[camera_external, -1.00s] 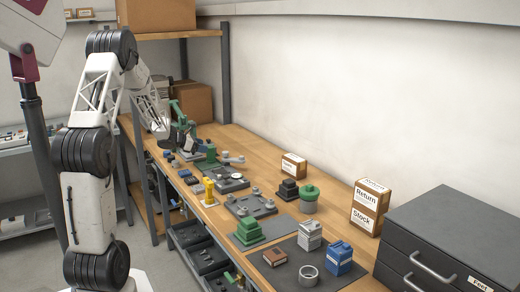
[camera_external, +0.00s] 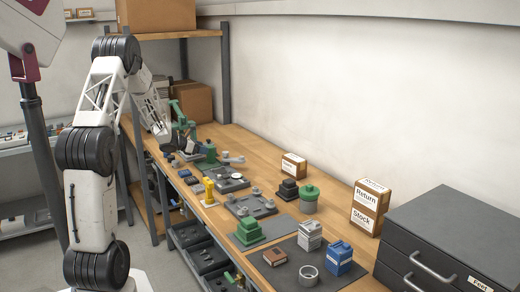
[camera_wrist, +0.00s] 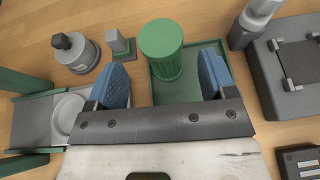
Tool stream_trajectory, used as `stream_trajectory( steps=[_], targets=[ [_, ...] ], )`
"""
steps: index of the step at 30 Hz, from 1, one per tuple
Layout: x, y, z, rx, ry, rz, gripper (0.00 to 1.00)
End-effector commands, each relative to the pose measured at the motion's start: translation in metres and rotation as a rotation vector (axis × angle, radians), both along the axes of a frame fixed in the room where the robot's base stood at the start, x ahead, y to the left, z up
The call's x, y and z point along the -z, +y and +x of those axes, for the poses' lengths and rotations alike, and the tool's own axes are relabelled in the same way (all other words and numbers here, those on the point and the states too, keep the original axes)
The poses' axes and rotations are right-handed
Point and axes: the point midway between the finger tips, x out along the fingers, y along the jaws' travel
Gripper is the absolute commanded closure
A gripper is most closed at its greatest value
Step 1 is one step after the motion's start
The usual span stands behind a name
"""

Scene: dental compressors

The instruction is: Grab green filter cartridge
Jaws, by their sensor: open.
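A green ribbed cylinder, which looks like the green filter cartridge (camera_wrist: 163,48), stands on a green tray-like base (camera_wrist: 178,90) in the wrist view. It also shows in the external view (camera_external: 210,152), small and near the far end of the bench. My gripper (camera_wrist: 161,78) is open, with blue pads to the left and right of the cartridge's lower part in the picture. The cartridge lies between and beyond the pads, and I see no contact. In the external view my gripper (camera_external: 175,143) is low over the far part of the bench, partly hard to make out.
A grey fixture (camera_wrist: 290,75) is at the right. A green stepped block (camera_external: 248,231) and a green-lidded canister (camera_external: 309,200) stand nearer on the bench.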

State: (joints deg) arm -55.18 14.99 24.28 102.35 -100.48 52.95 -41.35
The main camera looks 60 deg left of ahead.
Motion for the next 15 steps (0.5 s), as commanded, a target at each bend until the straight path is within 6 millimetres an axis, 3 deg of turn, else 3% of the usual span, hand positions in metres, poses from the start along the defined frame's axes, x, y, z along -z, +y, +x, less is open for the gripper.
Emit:
stream_trajectory(
  steps=[15],
  targets=[
    [0.0047,-0.0014,0.0099,0.000,0.001,0.000,0.23]
  ],
)
